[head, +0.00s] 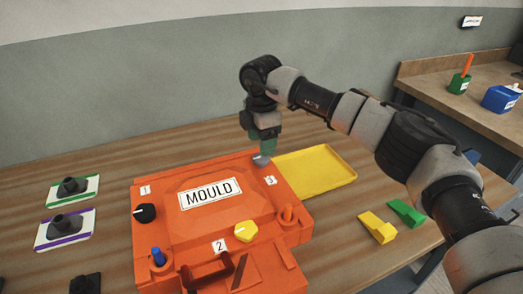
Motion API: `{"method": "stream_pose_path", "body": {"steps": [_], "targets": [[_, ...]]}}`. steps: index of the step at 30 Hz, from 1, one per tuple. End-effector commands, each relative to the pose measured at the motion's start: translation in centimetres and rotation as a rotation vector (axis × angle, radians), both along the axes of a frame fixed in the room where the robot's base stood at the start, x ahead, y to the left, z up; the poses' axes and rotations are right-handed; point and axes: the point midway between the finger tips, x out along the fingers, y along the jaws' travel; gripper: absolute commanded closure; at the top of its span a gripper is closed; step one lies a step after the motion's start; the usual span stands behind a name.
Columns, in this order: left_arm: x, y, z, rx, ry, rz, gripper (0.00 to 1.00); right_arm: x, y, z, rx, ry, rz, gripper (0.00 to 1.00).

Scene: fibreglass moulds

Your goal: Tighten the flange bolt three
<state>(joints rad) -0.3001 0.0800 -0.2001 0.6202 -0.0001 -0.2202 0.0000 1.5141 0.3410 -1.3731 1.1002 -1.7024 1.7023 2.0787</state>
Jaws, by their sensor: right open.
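The orange mould (185,240) lies on the wooden table with a "MOULD" plate on top. Label 3 (270,181) sits on its back right corner. A small grey part (261,160) shows behind that label, right below my right gripper (263,149); I take it for flange bolt three, mostly covered by the gripper. The gripper points down with its jaws open; I cannot tell whether it touches that part. A black knob (146,213) is near label 1 and a yellow knob (246,232) near label 2. My left gripper is not in view.
A yellow tray (325,170) lies right of the mould. A yellow wedge (377,228) and a green wedge (406,212) lie further right. Black fittings on two cards (80,188) stand at left. Blue and orange pegs and a dark red handle (208,275) rise from the mould.

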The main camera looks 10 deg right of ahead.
Motion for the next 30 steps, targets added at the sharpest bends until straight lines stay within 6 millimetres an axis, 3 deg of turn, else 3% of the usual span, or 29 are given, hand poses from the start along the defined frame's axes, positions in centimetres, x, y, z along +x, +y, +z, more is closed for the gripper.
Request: {"method": "stream_pose_path", "body": {"steps": [3,9,15,24,30], "targets": [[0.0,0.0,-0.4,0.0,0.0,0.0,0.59,0.0,0.0,2.7,0.001,-0.005,0.0,0.4],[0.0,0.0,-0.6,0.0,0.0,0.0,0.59,0.1,0.0,5.9,0.0,-0.004,0.0,0.4],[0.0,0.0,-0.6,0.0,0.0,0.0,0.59,0.0,-0.1,7.1,0.002,-0.003,-0.001,0.4],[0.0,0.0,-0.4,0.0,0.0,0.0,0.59,0.0,-0.1,7.3,0.002,-0.003,-0.001,0.4],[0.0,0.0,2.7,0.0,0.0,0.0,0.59,0.0,-0.1,10.4,0.001,-0.003,-0.001,0.4]]}}
